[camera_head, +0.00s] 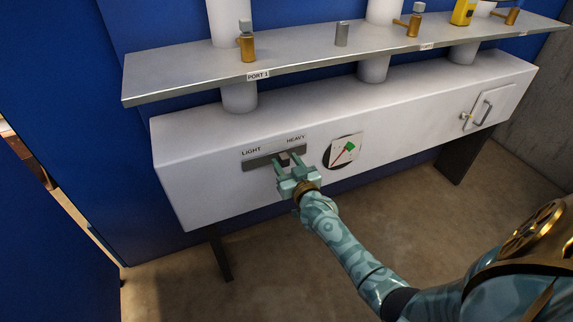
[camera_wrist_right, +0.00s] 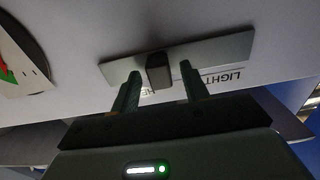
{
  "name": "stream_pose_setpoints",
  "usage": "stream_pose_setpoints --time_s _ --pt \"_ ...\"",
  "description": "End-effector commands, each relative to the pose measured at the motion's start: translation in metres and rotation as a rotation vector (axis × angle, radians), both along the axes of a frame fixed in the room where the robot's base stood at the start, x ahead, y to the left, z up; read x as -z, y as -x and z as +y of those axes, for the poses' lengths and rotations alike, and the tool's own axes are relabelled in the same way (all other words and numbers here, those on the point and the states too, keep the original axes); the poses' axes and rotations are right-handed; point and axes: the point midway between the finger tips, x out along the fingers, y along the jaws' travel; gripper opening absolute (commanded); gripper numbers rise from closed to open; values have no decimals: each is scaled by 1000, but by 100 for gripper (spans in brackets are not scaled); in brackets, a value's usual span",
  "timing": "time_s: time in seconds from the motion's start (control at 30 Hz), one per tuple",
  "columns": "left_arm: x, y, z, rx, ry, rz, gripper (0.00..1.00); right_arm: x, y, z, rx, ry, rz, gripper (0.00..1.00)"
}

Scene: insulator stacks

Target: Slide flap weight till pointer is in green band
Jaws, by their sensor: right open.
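The flap weight is a small dark block (camera_head: 284,158) on a grey slide plate (camera_head: 258,163), with LIGHT marked at left and HEAVY at right. The block sits toward the HEAVY end. My right gripper (camera_head: 286,165) is open, with a finger on each side of the block. In the right wrist view the block (camera_wrist_right: 158,71) stands between the two fingertips (camera_wrist_right: 160,72), with gaps at both sides. The gauge (camera_head: 344,151) is right of the plate, with a red pointer and a green band. The pointer's tip appears near the green, but I cannot tell if it is inside. My left gripper is out of view.
The white box (camera_head: 400,125) carries a grey shelf (camera_head: 300,58) above, with brass valves (camera_head: 248,48) and a yellow device (camera_head: 463,12). A small hatch with a handle (camera_head: 482,110) is at right. The floor in front is clear.

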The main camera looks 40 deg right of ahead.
Motion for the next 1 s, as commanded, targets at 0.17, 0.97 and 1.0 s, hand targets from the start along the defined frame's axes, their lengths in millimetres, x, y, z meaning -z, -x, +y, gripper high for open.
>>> stream_pose_setpoints --time_s 0.17,0.97,1.0 --pt "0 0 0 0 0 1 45 0 0 0 0 0 0 15" --pt "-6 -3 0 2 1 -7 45 1 4 -14 -1 0 1 45" --pt "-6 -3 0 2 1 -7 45 1 4 -14 -1 0 1 45"
